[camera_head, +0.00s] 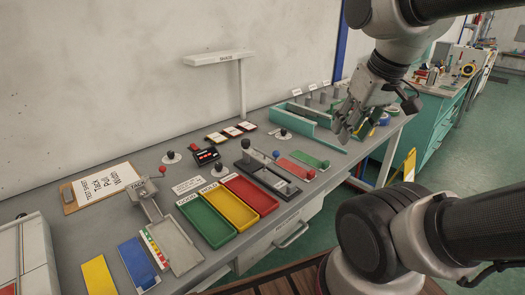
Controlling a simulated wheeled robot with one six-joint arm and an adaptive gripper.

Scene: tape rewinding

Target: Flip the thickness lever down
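Several small levers and knobs stand on the grey workbench (150,170). They include a black-knobbed one on a round base (171,156), a black knob (217,166) near the coloured trays, and another black knob on a round base (283,133). A black slide-like fixture (268,178) carries an upright black knob (246,144) and a blue ball (276,155). The labels are too small to read, so I cannot tell which is the thickness lever. My gripper (349,128) hangs over the bench's far right part, apart from these levers; its fingers look open and empty.
Green (208,220), yellow (228,207) and red (252,194) trays lie along the front edge. A clipboard (100,185) lies at the left, beside a metal fixture (170,240). A post holds a small shelf (220,57). A teal box (305,120) stands at the back right.

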